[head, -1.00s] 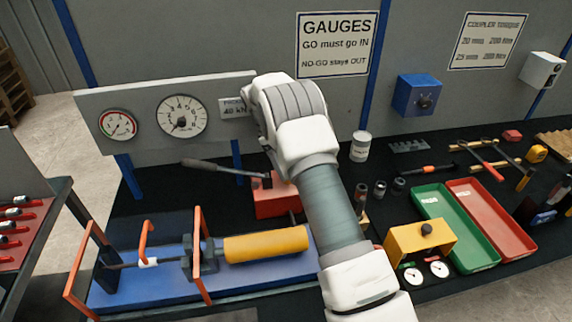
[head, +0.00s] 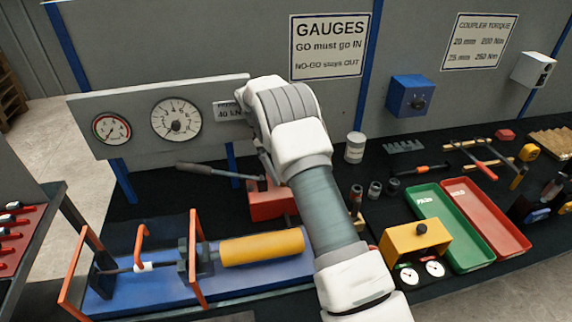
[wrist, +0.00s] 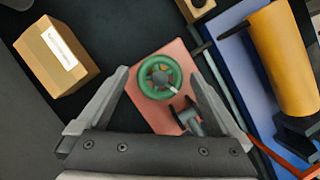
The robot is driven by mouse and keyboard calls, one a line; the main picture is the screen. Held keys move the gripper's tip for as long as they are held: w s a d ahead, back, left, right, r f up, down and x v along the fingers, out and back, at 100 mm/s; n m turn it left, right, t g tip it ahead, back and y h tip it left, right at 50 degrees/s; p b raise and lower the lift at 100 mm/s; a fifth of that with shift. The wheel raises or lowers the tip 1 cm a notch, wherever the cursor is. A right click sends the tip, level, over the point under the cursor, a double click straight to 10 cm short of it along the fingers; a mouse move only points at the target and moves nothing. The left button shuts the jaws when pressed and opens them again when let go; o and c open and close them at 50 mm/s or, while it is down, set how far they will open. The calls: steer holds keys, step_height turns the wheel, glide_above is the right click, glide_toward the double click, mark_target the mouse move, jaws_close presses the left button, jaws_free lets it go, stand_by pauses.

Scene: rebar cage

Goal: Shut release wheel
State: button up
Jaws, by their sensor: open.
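The release wheel (wrist: 159,77) is a small green ring with a dark hub and spokes. It sits on top of the red pump block (wrist: 146,111) in the wrist view. My gripper (wrist: 158,74) is open, with one finger on each side of the wheel and visible gaps to both. I cannot tell how far above the wheel the fingertips are. In the head view the red block (head: 268,204) stands below my wrist. The wheel is hidden there, and my fingers are mostly hidden behind the arm.
A grey pump lever (head: 205,171) sticks out left of the red block. A blue bed with a yellow cylinder (head: 262,247) and orange guards lies in front. A gauge panel (head: 152,147) stands behind. A cardboard box (wrist: 57,56) lies left in the wrist view.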

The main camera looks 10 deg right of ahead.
steer(key=r, duration=0.3)
steer(key=r+b, duration=0.1)
steer(key=shift+s+d+r, duration=0.2)
steer(key=shift+d+r, duration=0.1)
steer(key=shift+d, duration=0.1)
steer(key=s+d+r+b, duration=0.1)
steer(key=s+d+r, duration=0.4)
steer(key=d, duration=0.4)
steer(key=shift+s+r+b, duration=0.3)
steer(key=shift+r, duration=0.35)
steer(key=shift+d, duration=0.1)
